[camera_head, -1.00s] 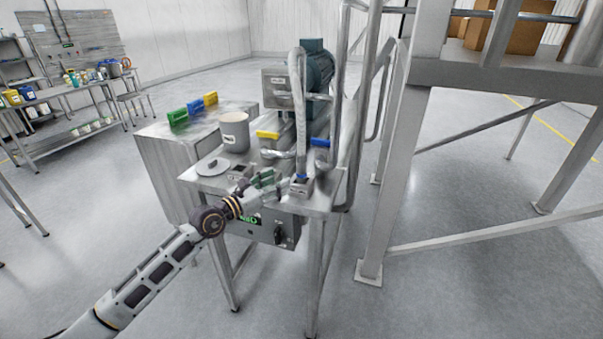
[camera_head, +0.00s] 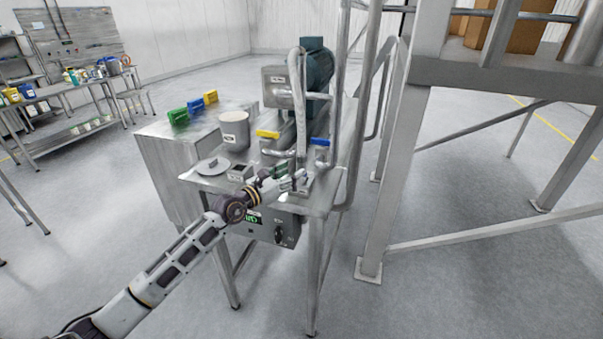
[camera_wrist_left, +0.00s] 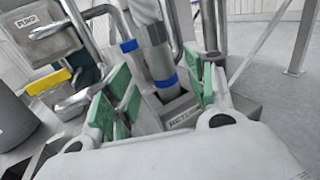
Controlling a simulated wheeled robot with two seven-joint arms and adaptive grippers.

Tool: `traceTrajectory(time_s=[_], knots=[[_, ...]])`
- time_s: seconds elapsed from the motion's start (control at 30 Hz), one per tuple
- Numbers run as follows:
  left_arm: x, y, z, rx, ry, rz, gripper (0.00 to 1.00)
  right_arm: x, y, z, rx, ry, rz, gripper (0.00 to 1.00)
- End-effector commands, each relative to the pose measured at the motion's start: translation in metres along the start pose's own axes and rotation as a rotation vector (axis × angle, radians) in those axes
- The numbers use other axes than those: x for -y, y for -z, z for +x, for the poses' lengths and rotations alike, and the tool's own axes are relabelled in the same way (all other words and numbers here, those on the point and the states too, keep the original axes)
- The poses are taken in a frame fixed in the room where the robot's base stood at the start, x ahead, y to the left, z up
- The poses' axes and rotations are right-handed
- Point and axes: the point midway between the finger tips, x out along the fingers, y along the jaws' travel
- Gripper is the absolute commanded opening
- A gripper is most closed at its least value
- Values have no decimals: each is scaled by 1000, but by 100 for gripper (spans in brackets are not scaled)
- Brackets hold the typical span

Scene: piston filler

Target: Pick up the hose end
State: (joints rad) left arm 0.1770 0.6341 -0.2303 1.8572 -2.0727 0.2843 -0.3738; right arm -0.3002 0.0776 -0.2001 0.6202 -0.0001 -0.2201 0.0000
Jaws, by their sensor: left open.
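The grey hose (camera_head: 301,120) hangs down from the pump area to the front of the steel table. In the left wrist view, its lower end (camera_wrist_left: 158,60) has a blue band and stands upright in a small grey box (camera_wrist_left: 190,112) with a partly readable label. My left gripper (camera_head: 292,178) is open at this end. In the wrist view, the green finger pads of my left gripper (camera_wrist_left: 166,88) stand on either side of the hose end, with a gap visible on the left. Contact on the right cannot be told. My right gripper is not in view.
A grey pot (camera_head: 234,130) and a round lid (camera_head: 213,166) are left of the gripper. A yellow handle (camera_head: 267,134) and a blue handle (camera_head: 319,142) stand behind it. Steel pipes rise at the right. A control box (camera_head: 275,229) hangs below the tabletop.

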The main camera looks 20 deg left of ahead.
Motion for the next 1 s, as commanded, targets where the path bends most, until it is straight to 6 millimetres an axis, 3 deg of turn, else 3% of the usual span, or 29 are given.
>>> traceTrajectory(time_s=[0.47, 1.0], knots=[[0, -1, 3, 1, 0, 0, 55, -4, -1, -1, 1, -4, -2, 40], [1, -6, 39, 2, 0, 0, 55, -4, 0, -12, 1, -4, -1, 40]])
